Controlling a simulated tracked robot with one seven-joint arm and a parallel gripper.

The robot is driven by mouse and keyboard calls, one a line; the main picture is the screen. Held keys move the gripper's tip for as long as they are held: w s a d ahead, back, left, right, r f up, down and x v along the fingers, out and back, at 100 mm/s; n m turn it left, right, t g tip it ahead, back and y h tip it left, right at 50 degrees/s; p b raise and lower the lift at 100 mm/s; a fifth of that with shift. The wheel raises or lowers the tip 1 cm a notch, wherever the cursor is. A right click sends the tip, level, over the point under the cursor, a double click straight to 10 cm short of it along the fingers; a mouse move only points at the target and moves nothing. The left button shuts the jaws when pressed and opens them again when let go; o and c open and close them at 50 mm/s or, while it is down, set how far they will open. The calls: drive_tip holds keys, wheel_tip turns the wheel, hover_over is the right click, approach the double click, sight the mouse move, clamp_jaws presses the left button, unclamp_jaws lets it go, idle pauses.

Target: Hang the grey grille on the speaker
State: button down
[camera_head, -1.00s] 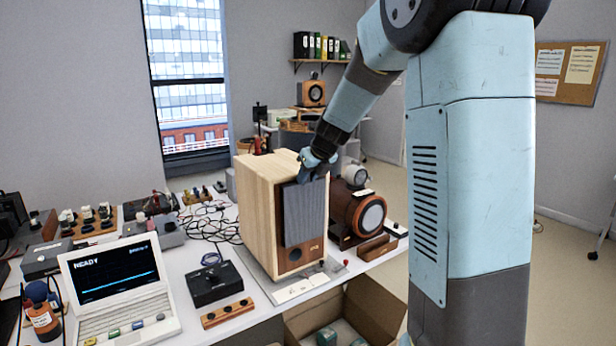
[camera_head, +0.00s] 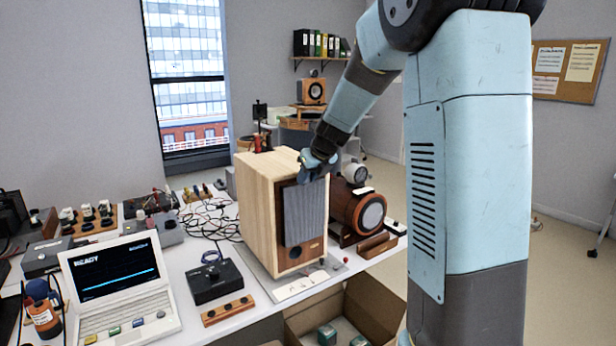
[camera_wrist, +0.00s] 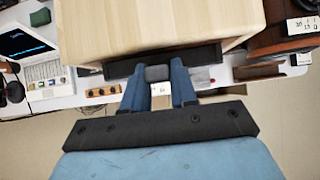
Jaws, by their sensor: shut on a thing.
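The speaker (camera_head: 259,216) is a pale wooden box standing upright on a grey plate on the bench; its top shows in the wrist view (camera_wrist: 140,30). The grey grille (camera_head: 305,212) is upright at the speaker's front, covering much of the darker brown front panel (camera_head: 296,257). My gripper (camera_head: 318,163) is at the grille's top edge, beside the speaker's upper front corner. In the wrist view my gripper (camera_wrist: 158,84) is shut on the grille, whose dark top edge (camera_wrist: 205,58) runs along the speaker's front. Whether the grille touches the front panel or hangs on it I cannot tell.
A brown cylindrical device (camera_head: 358,209) stands close right of the speaker. A laptop-like terminal (camera_head: 118,285) and a black box (camera_head: 213,281) stand to the left. An open cardboard box (camera_head: 375,308) is below the bench's front edge. Cables lie behind.

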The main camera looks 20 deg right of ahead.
drive_tip(key=shift+f, duration=0.1)
drive_tip(key=c, duration=0.8)
unclamp_jaws()
drive_tip(key=v, duration=1.3)
drive_tip(key=s+a+f+n+h, duration=0.1)
drive_tip(key=s+f+n, duration=0.1)
drive_tip(key=s+n, duration=1.3)
drive_tip(key=s+a+f+n+g+h, duration=0.1)
drive_tip(key=s+f+n, duration=0.2)
drive_tip(key=s+n, duration=1.3)
drive_tip(key=shift+n, duration=0.7)
